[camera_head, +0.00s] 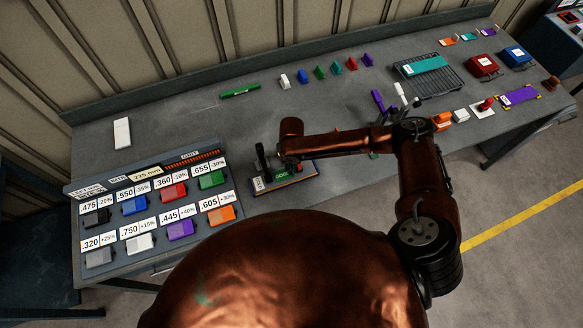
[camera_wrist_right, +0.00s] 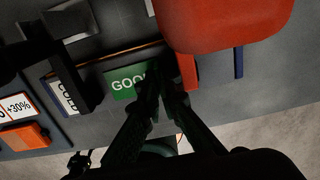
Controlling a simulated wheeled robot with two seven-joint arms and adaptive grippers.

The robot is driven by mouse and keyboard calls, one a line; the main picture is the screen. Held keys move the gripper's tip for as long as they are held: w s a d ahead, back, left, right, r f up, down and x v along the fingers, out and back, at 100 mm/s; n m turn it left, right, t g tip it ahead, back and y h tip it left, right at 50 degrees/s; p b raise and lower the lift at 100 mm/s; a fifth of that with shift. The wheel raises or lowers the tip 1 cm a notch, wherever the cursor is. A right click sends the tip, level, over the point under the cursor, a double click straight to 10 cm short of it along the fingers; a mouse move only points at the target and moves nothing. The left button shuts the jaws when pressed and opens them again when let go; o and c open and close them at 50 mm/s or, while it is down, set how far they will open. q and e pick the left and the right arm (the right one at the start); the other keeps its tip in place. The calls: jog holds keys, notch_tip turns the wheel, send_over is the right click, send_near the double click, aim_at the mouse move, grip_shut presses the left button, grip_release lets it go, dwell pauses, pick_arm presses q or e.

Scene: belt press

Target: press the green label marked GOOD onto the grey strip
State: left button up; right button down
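The green label marked GOOD (camera_head: 281,176) lies on a small dark base (camera_head: 300,181) at the front of the bench, left of centre. I cannot make out the grey strip clearly. My left gripper is not in view.
A dark upright post (camera_wrist_right: 72,75) stands close left of the label. A rack of coloured blocks with number cards (camera_head: 130,205) stands left. Coloured pieces, a dark tray (camera_head: 440,83) and red and blue boxes line the bench's back and right. Bare bench lies behind the base.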

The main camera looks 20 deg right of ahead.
jog(key=shift+f, duration=0.1)
dwell(0.3)
jog(key=c, duration=2.1)
grip_release()
jog(key=shift+d, duration=0.1)
notch_tip(320, 180, up, 12)
notch_tip(320, 180, up, 7)
jog(key=p, duration=0.7)
jog(key=shift+p, duration=0.4)
